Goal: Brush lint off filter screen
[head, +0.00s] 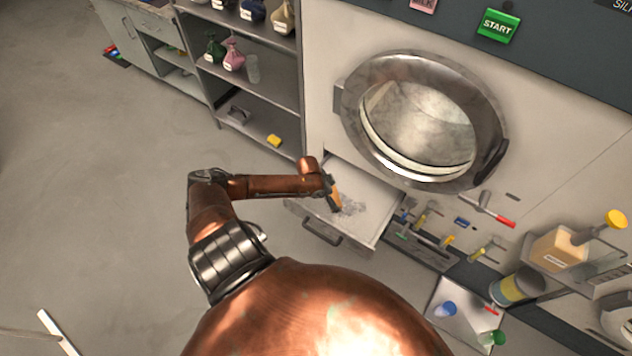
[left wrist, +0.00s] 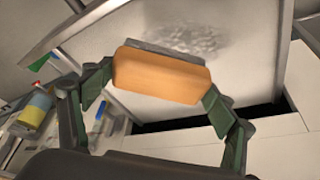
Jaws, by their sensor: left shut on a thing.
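The filter screen (head: 375,207) is a pale flat panel in a pulled-out drawer below the round machine door. A grey patch of lint (head: 350,207) lies on it; the lint also shows in the left wrist view (left wrist: 188,38). My left gripper (head: 329,190) is over the screen, shut on an orange-tan brush (left wrist: 160,75). In the left wrist view the fingers grip the brush at its two ends, and its dark edge faces the lint. I cannot tell whether the bristles touch the screen. My right gripper is not in view.
The drawer's front handle (head: 321,232) faces the open floor. A rack of small tools (head: 440,238) sits right of the drawer. A shelf unit (head: 255,95) with bottles stands left of the machine. The round door (head: 425,120) is above.

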